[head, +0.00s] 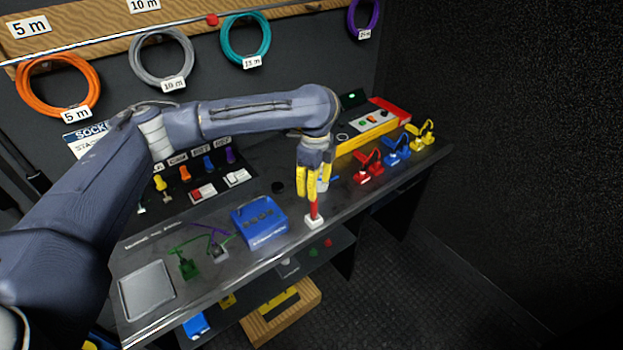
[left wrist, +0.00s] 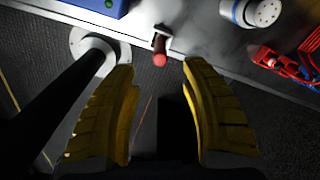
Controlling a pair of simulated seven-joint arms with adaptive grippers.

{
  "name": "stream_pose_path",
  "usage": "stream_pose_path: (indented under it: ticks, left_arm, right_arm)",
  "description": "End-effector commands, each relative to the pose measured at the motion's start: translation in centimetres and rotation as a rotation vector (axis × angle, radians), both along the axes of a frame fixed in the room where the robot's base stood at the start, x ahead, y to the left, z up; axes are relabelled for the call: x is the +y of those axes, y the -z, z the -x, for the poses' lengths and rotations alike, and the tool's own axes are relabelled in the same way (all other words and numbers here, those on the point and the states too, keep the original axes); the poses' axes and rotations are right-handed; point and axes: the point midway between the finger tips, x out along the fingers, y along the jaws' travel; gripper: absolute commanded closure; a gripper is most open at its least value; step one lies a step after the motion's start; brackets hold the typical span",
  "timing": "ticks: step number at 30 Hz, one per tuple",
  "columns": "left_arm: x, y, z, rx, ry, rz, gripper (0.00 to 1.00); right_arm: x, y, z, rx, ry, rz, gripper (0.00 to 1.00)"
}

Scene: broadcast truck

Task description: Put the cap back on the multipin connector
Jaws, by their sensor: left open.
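The multipin connector (left wrist: 262,12) is a silver cylinder with a blue band and small dark holes in its face, at the top right of the left wrist view. In the head view it is mostly hidden behind my left gripper (head: 313,188). My left gripper (left wrist: 160,95) is open and empty, its yellow fingers pointing down over the bench's front edge by a red peg on a white base (head: 314,220). A small round black piece (head: 277,187) lies on the bench left of the gripper; I cannot tell whether it is the cap. My right gripper is out of view.
A blue box (head: 260,222) stands left of the gripper. Red (head: 368,168), blue (head: 397,150) and yellow (head: 421,135) clamp-like holders stand to the right. A grey tray (head: 146,289) lies at the left end. Coiled cables hang on the wall behind.

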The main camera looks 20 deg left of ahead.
Motion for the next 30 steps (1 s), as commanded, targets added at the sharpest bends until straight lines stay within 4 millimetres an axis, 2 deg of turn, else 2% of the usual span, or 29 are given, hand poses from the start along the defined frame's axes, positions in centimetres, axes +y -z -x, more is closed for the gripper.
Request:
stream_pose_path:
  ticks: [1,5,14,17,20,24,30]
  left_arm:
    - [0.0,0.0,0.0,0.000,0.000,0.000,0.47]
    - [0.0,0.0,0.0,0.000,0.000,0.000,0.34]
    - [0.2,0.5,0.2,0.010,-0.004,0.002,0.34]
    - [1.1,0.2,-1.0,0.009,-0.060,0.031,0.34]
    - [3.4,-0.4,-3.5,0.004,-0.169,0.050,0.34]
    - [7.6,-1.2,-6.8,-0.002,-0.351,0.058,0.34]
    - [13.1,-2.0,-9.6,-0.001,-0.574,0.047,0.34]
  right_arm:
    - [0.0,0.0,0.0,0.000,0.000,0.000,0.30]
    - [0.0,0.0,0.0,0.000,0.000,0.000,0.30]
    - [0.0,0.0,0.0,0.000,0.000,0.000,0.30]
    - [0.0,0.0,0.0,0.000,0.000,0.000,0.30]
    - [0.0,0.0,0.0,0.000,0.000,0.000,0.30]
    - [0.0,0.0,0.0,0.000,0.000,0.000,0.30]
    - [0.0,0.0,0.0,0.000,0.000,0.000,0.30]
